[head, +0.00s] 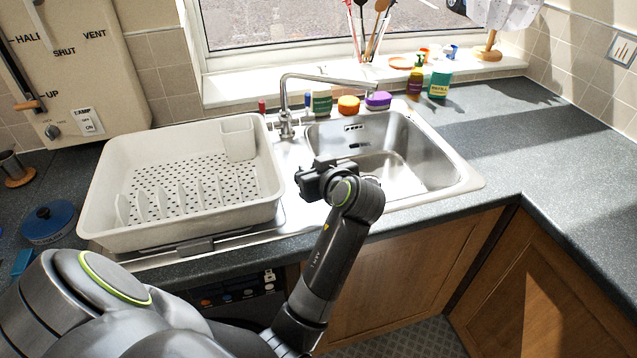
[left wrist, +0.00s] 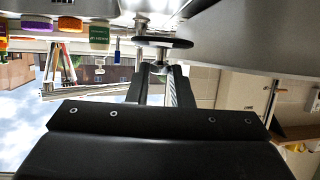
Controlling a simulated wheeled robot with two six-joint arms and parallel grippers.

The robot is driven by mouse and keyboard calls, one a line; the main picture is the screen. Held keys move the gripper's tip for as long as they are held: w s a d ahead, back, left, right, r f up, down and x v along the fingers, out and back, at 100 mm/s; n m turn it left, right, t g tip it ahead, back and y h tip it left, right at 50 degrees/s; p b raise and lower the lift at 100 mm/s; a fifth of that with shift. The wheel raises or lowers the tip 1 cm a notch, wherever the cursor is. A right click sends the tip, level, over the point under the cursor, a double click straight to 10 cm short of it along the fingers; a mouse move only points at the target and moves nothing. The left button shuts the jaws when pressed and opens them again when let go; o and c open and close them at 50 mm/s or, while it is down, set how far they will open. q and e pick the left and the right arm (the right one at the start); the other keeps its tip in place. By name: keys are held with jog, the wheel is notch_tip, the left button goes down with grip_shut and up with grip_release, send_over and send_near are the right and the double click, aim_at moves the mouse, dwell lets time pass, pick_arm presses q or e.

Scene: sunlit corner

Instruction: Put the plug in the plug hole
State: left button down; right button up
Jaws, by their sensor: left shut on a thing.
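The metal sink (head: 440,165) has an empty-looking basin behind my left gripper. My left gripper (head: 318,178) is over the near left edge of the sink, beside the drying rack. In the left wrist view, the gripper (left wrist: 160,68) is shut on the plug (left wrist: 162,42), a thin dark disc seen nearly edge-on at the fingertips. The plug is not clear in the head view. The plug hole does not show in either view; my gripper and arm cover part of the basin. My right gripper is not in view.
A white drying rack (head: 100,215) stands left of the sink. The tap (head: 284,105) rises at the back, with a sponge (head: 348,105) and bottles (head: 439,84) along the rear edge. The right worktop (head: 560,170) is clear.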

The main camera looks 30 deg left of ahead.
pick_arm(q)
jog(key=shift+r, duration=0.9)
notch_tip(320, 180, up, 8)
jog(key=p, duration=0.6)
jog(key=s+d+m+t+h+b, duration=0.1)
jog(key=d+m+t+h+b, duration=0.5)
jog(key=d+m+h, duration=0.5)
jog(key=shift+s+d+r, duration=0.2)
jog(key=shift+d+r, duration=0.25)
jog(key=shift+d, duration=0.25)
jog(key=shift+d, duration=0.1)
